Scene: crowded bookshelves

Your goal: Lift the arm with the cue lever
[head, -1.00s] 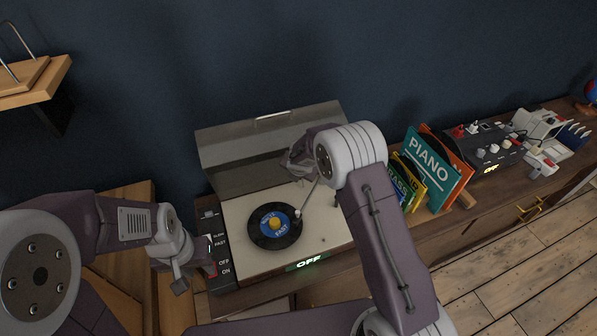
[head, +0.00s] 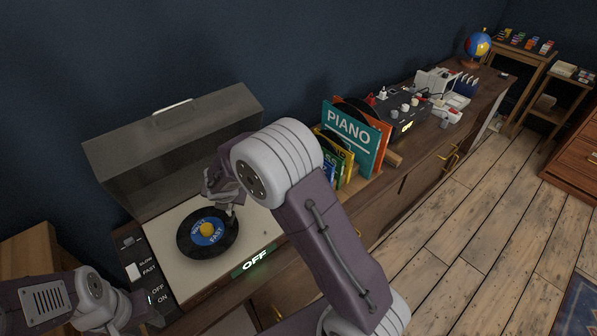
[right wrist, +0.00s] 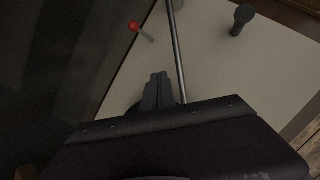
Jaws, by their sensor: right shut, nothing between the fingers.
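The record player (head: 163,228) stands with its lid (head: 175,140) raised and a black record with a blue label (head: 208,232) on it. The tonearm's head end (head: 232,212) shows at the record's right edge. In the right wrist view the silver tonearm tube (right wrist: 177,55) runs just right of my right gripper (right wrist: 158,80), which is shut and empty. The red-tipped cue lever (right wrist: 135,27) stands ahead and a little left of the fingertips, apart from them. In the head view my right arm hides the lever. My left gripper (head: 148,308) is at the lower left, its fingers unclear.
A dark post (right wrist: 242,18) rises from the deck right of the tonearm tube. A switch panel (head: 150,270) lies left of the deck, and an OFF display (head: 255,262) glows on the front. Records (head: 350,135) and a mixer (head: 395,108) stand to the right.

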